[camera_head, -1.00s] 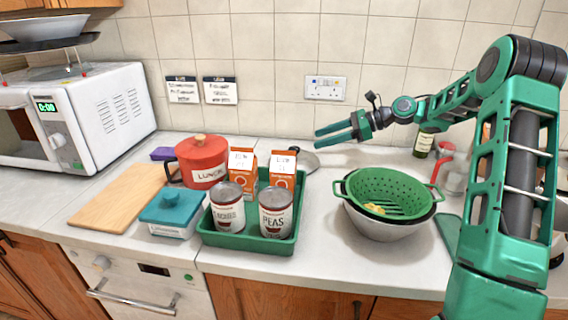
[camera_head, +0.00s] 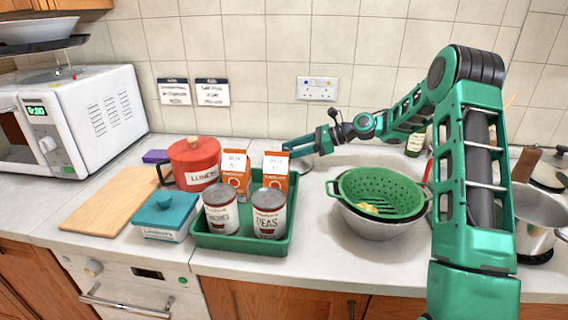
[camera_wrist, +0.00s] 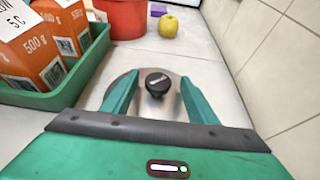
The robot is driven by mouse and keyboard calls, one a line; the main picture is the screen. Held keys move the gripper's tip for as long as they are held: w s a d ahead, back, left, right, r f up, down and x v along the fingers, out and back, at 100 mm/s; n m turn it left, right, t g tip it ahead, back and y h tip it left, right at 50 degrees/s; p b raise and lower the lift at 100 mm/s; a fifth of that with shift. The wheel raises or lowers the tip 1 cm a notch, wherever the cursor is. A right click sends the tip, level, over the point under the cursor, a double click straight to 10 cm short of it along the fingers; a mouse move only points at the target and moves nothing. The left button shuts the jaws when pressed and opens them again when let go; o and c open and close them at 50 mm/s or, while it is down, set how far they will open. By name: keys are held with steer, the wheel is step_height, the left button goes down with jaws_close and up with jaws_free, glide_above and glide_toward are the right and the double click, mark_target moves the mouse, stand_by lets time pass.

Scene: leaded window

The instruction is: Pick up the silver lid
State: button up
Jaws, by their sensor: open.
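The silver lid (camera_wrist: 143,109) is a flat round disc with a black knob (camera_wrist: 157,84) in its middle. It lies on the counter behind the green tray, and a small part of it shows in the head view (camera_head: 304,164). My gripper (camera_head: 287,147) is open and low over the lid, mostly covering it there. In the wrist view the two green fingers (camera_wrist: 158,80) stand on either side of the knob, with gaps, and nothing is held. I cannot tell the fingers' exact height above the lid.
The green tray (camera_head: 240,242) with orange cartons (camera_head: 276,166) and cans is close in front. A red pot (camera_head: 193,160) and a yellow apple (camera_wrist: 168,26) are beyond the lid. The tiled wall (camera_wrist: 270,60) is close behind. A green colander (camera_head: 380,190) stands right.

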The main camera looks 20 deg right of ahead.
steer(key=shift+w+a+f, duration=0.15)
steer(key=shift+a+f, duration=0.05)
steer(key=shift+a, duration=0.25)
steer(key=c, duration=1.3)
steer(key=shift+d, duration=0.1)
